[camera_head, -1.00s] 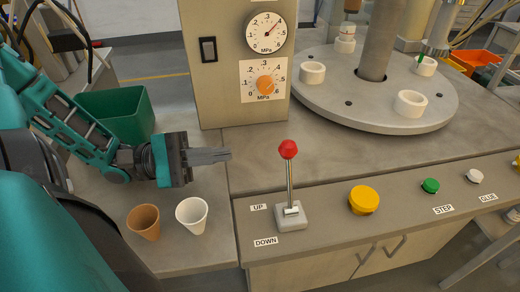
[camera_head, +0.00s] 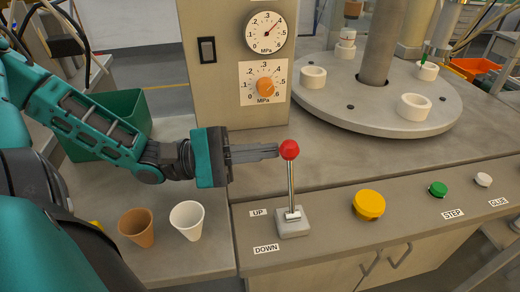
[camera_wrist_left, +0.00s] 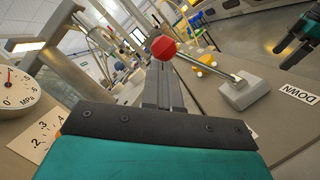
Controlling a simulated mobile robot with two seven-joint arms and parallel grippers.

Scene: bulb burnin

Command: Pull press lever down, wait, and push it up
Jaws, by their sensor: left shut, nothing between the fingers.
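The press lever is a thin metal rod with a red ball knob (camera_head: 289,150) on a grey base (camera_head: 293,222), between the UP label (camera_head: 259,213) and the DOWN label (camera_head: 266,249). The rod stands nearly upright. My left gripper (camera_head: 277,151) is shut and empty, its fingertips close to the left side of the knob; I cannot tell whether they touch it. In the left wrist view the knob (camera_wrist_left: 164,48) shows just past the fingertips, with the rod running right to its base (camera_wrist_left: 243,91). My right gripper does not show clearly in the head view.
A yellow button (camera_head: 369,204), a green button (camera_head: 438,189) and a white button (camera_head: 483,179) line the panel to the right. A brown cup (camera_head: 137,228) and a white cup (camera_head: 187,220) stand below my left arm. The gauge cabinet (camera_head: 216,90) rises behind the gripper.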

